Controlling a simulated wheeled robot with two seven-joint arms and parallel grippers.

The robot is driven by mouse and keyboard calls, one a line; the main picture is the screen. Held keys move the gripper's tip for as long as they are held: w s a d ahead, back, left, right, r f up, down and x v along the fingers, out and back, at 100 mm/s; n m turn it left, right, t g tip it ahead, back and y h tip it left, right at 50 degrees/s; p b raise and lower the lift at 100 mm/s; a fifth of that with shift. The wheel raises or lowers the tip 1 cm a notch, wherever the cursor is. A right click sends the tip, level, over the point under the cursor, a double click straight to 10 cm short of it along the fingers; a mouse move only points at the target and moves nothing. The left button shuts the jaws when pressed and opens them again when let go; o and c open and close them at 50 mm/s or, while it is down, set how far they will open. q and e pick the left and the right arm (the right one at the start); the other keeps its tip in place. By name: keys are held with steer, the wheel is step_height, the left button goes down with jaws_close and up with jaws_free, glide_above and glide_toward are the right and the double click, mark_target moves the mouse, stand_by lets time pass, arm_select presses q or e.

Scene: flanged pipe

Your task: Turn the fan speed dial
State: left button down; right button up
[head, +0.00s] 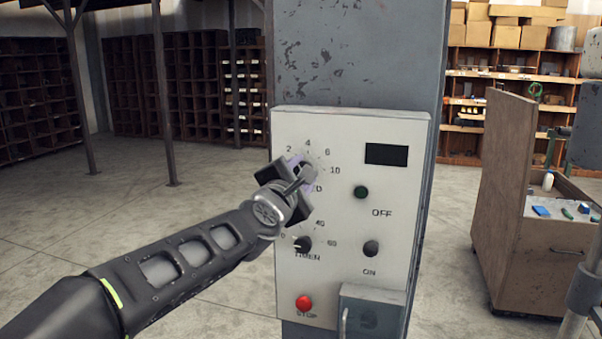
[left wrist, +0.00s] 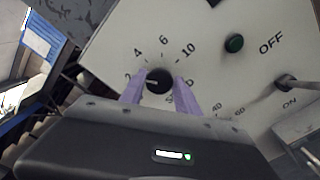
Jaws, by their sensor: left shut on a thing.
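The fan speed dial (left wrist: 159,80) is a round black knob on a pale control panel (head: 350,140). In the left wrist view its white pointer mark faces left, toward the 2 of the scale. My left gripper (head: 300,168) reaches the panel from the left and hides most of the dial in the head view. In the left wrist view its two purple fingertips (left wrist: 159,88) are closed on the dial, one on each side. My right gripper is not in view.
Below the dial is the timer knob (head: 302,244). A wooden cabinet (head: 520,215) stands to the right.

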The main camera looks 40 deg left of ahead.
arm_select(q)
steer(key=m, duration=1.6)
steer(key=f+m, duration=0.1)
steer(key=m, duration=0.7)
steer(key=shift+a, duration=0.15)
steer(key=shift+m, duration=0.3)
steer(key=c, duration=0.9)
jaws_free()
steer(key=shift+r, duration=0.15)
steer(key=shift+s, duration=0.1)
